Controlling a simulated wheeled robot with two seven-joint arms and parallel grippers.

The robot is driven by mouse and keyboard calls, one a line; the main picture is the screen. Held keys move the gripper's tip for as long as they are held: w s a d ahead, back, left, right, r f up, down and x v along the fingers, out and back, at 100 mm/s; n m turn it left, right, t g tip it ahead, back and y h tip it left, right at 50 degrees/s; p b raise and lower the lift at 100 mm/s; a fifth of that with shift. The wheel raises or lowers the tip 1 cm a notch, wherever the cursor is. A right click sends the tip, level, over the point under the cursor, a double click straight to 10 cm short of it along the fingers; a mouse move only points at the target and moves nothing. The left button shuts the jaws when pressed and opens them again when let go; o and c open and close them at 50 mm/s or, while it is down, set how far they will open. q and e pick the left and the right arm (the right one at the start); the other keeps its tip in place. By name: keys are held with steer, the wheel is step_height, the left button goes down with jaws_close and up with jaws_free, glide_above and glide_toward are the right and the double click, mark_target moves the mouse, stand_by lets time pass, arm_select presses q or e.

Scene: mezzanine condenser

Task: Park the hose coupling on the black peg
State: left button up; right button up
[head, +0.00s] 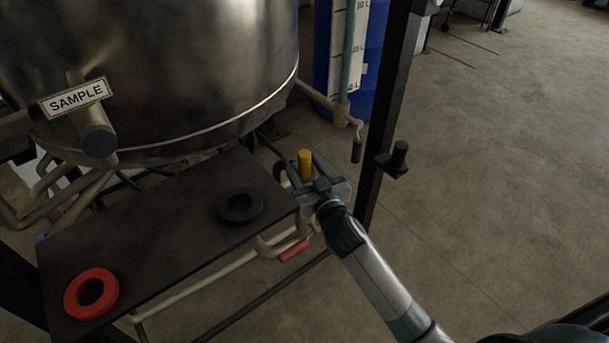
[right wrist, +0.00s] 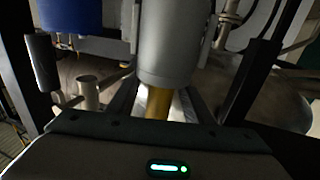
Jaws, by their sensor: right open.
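The black peg (head: 398,158) stands on a small bracket on the dark upright post, right of my right gripper. My right gripper (head: 303,172) is open beside the dark shelf's right end. A yellow cylinder (head: 305,160) stands upright at its fingers; I cannot tell whether they touch. The right wrist view shows the yellow piece (right wrist: 157,103) meeting a grey cylinder (right wrist: 165,45). I cannot tell for sure which thing is the hose coupling. A black ring (head: 226,214) and a red ring (head: 73,302) lie on the shelf. My left gripper is out of view.
The dark shelf (head: 165,235) lies below a large steel tank (head: 190,60) with a SAMPLE sign (head: 75,97). The dark post (head: 390,90) rises right of my gripper. A blue drum (head: 376,60) and pipes stand behind. Open floor (head: 500,180) lies to the right.

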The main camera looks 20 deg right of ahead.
steer(key=shift+w+a, duration=0.1)
steer(key=shift+w, duration=0.75)
jaws_close()
